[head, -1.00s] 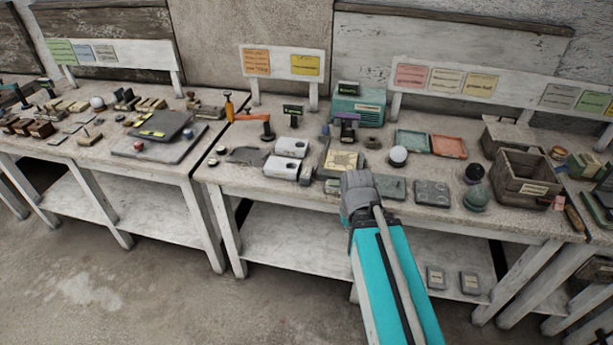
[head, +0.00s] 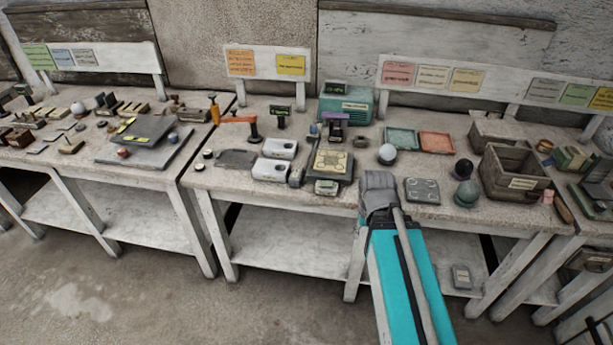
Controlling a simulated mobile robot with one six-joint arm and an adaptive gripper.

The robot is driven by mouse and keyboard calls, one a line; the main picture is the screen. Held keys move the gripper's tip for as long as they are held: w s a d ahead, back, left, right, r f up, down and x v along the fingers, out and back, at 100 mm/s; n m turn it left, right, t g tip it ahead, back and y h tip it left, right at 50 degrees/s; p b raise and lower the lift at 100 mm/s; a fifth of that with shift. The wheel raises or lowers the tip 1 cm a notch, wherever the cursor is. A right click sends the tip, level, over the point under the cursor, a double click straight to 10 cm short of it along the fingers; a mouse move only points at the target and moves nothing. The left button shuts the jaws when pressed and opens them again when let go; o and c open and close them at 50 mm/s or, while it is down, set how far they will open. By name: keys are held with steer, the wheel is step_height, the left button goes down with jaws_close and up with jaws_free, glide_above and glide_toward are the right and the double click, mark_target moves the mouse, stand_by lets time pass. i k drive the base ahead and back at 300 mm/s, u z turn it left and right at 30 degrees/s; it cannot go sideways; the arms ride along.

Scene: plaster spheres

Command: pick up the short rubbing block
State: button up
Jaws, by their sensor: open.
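My gripper (head: 378,182) is seen from behind, above the front of the middle table (head: 225,180). It is open; its fingertips are largely hidden by its own body, and I see nothing held. Several small pale and brown blocks (head: 132,108) stand toward the back of the left table, well to the left of my gripper. A dark brown block (head: 20,138) lies at the far left. They are too small for me to tell which one is the short rubbing block.
Right of my gripper are a grey-green plate (head: 422,190), a greenish sphere (head: 467,193) and a wooden crate (head: 515,182). A white sphere (head: 387,154) stands behind it. Left of it is a dark board with a pale plate (head: 333,162). Open floor (head: 130,300) lies in front.

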mark_target(296, 174)
steer(key=z, duration=0.4)
steer(key=k, duration=0.85)
steer(key=u, duration=0.7)
steer(key=i, duration=1)
steer(key=z, duration=0.05)
